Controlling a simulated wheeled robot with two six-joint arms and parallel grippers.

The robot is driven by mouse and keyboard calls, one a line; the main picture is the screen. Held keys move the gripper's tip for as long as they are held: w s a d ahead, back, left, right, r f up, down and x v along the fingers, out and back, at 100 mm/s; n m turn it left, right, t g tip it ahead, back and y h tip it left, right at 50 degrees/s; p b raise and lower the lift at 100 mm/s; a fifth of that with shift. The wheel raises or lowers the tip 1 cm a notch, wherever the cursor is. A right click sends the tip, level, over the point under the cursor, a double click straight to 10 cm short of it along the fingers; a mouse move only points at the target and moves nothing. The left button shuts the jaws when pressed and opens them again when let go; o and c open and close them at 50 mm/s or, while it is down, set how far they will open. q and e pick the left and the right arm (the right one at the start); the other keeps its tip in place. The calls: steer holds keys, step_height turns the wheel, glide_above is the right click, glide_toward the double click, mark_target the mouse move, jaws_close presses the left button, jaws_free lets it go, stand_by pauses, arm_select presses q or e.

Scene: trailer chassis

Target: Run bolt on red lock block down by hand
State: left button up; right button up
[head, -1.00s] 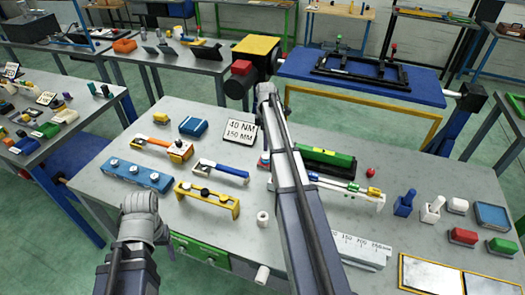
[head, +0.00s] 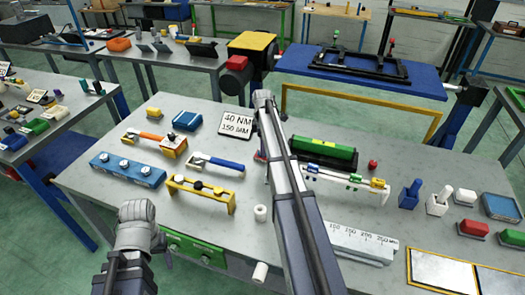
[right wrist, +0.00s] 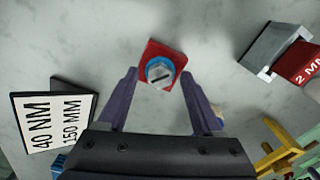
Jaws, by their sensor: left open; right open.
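The red lock block (right wrist: 152,56) lies on the grey bench in the right wrist view. A grey slotted bolt (right wrist: 159,74) with a blue ring sits on it. My right gripper (right wrist: 160,73) is open, with one finger on either side of the block and bolt; I cannot tell whether either finger touches them. In the head view my right arm hides nearly all of the block, and the right fingertips are hidden too. My left gripper (head: 137,214) is open and empty near the bench's front left edge, away from the block.
A "40 NM 150 MM" sign (head: 237,123) stands left of my right arm. A green-topped black case (head: 324,152) and a caliper-like tool (head: 345,178) lie to its right. A yellow bracket (head: 201,193) and white cylinder (head: 260,213) are nearer the front.

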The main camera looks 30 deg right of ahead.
jaws_close()
stand_by(0.6)
